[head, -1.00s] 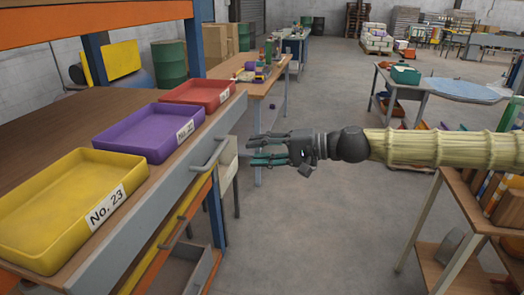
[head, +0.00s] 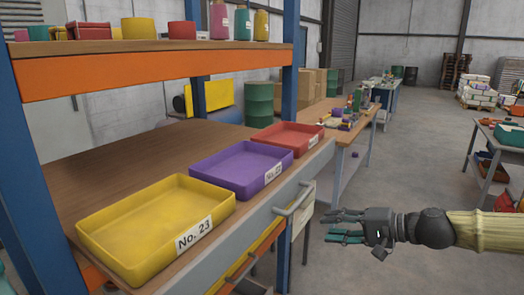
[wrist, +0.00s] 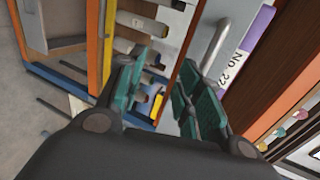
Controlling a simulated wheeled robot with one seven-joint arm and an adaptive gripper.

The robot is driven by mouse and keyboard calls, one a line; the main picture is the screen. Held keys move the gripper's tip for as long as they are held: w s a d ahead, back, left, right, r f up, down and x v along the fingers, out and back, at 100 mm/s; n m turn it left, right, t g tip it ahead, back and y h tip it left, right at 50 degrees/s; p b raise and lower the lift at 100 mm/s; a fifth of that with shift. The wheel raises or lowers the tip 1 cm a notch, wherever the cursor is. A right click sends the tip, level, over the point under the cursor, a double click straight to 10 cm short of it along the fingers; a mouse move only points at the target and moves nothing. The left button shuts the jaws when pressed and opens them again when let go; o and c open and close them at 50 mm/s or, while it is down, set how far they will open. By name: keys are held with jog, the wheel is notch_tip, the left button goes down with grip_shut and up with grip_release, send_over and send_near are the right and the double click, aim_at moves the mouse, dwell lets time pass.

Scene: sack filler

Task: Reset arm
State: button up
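My gripper (head: 345,227) is in the head view at the lower right, reaching in from the right edge with its arm level. It is in free air to the right of the workbench drawer front and its grey handle (head: 294,200). In the wrist view my gripper (wrist: 160,95) shows two teal-padded fingers spread apart with nothing between them. Beyond them in the wrist view are a grey handle (wrist: 215,45) and a purple tray's label (wrist: 240,55).
Yellow (head: 150,245), purple (head: 225,178) and red (head: 300,140) trays stand along the bench (head: 110,180). A shelf (head: 150,62) with several containers is above. A table (head: 350,115) with small items stands behind. Open floor (head: 425,150) lies beyond my arm.

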jog(key=s+a+f+g+h, duration=0.15)
jog(key=s+f, duration=0.25)
jog(key=f, duration=0.6)
jog(key=s+a+f+n+g+h, duration=0.1)
jog(key=s+f+g+h, duration=0.2)
jog(key=f, duration=0.8)
jog(key=s+a+f+h, duration=0.15)
jog(key=s+f, duration=0.35)
jog(key=f, duration=0.5)
jog(key=s+d+f+n+g+h, duration=0.1)
jog(key=s+d+f+n+h, duration=0.1)
jog(key=s+f, duration=0.7)
jog(key=s+d+f+n+g+h, duration=0.2)
jog(key=s+f, duration=0.6)
jog(key=s, duration=0.6)
jog(key=shift+d+f+n+h, duration=0.35)
jog(key=shift+d+n+h, duration=0.5)
jog(key=shift+d, duration=0.2)
jog(key=shift+w+g, duration=0.1)
jog(key=shift+g, duration=0.15)
